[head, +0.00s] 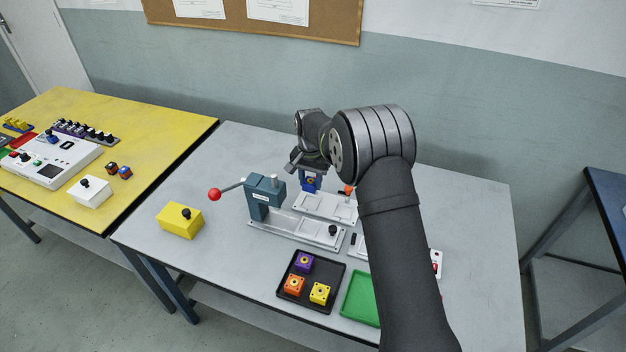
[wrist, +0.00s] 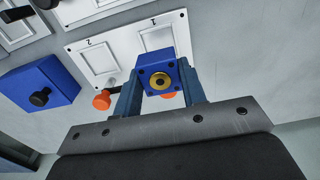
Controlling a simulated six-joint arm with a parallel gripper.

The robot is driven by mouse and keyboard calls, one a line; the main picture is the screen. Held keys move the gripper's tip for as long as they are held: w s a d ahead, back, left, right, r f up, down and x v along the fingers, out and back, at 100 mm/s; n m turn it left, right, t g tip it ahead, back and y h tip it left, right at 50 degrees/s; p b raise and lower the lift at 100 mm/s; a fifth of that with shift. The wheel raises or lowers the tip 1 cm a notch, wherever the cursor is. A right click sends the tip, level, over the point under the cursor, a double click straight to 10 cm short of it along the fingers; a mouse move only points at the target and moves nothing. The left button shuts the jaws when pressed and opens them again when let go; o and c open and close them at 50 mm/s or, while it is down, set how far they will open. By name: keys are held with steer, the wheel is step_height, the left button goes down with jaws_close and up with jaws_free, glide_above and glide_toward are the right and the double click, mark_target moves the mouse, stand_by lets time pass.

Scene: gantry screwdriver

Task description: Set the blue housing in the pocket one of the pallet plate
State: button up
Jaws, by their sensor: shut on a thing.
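My gripper (head: 309,176) is shut on the blue housing (head: 311,185), a small block with a brass-coloured ring in its top face. The housing also shows between the two fingers in the wrist view (wrist: 163,77). The pale pallet plate (head: 322,206) lies under and in front of it, with orange knobs. In the wrist view the plate (wrist: 121,50) has two framed square pockets. The housing overlaps the near edge of the right pocket (wrist: 157,38); the left pocket (wrist: 98,67) looks empty. I cannot tell the gap between housing and plate.
A teal press (head: 264,196) with a red-balled lever stands left of the plate. A black tray (head: 328,300) with several coloured housings and a green tray (head: 360,300) lie in front. A yellow box (head: 180,221) is left. A blue box (wrist: 50,80) shows in the wrist view.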

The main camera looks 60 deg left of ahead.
glide_above(311, 203)
steer(key=shift+a+f, duration=0.1)
steer(key=shift+f, duration=2.5)
steer(key=shift+f, duration=0.65)
steer(key=o, duration=1.3)
steer(key=shift+r, duration=4)
steer(key=shift+f, duration=3.8)
